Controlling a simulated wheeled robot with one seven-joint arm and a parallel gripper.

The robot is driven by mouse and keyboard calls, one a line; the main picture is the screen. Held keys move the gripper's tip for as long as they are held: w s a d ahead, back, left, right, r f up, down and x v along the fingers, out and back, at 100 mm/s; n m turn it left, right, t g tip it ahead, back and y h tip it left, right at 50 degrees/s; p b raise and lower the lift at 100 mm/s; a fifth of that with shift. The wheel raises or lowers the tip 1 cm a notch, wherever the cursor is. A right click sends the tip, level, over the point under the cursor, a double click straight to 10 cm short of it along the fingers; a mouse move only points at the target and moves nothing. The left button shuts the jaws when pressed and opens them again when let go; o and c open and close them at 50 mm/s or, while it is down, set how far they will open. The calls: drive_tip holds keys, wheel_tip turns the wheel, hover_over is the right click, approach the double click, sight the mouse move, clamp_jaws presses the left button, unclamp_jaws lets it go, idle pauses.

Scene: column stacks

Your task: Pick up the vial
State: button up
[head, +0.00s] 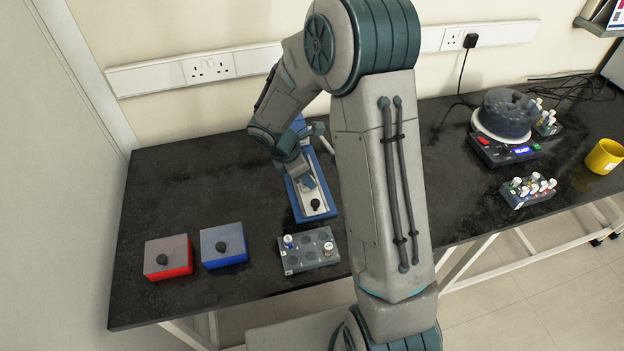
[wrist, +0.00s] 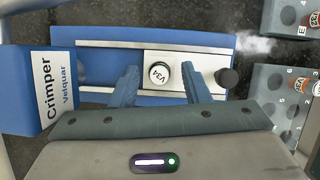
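In the wrist view my gripper (wrist: 159,70) is open, one blue finger on each side of the vial, with gaps between fingers and cap. In the head view the crimper (head: 328,196) lies left of the middle of the bench and my gripper (head: 306,183) is low over it. The vial cannot be made out there, hidden behind my gripper and arm.
A grey vial rack (head: 310,262) stands just in front of the crimper. A red box (head: 168,258) and a blue box (head: 223,245) stand left. A round device (head: 507,115), another rack (head: 527,195) and a yellow cup (head: 604,156) are at right. A black knob (wrist: 228,78) sits close to the right finger.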

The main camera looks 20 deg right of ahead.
clamp_jaws()
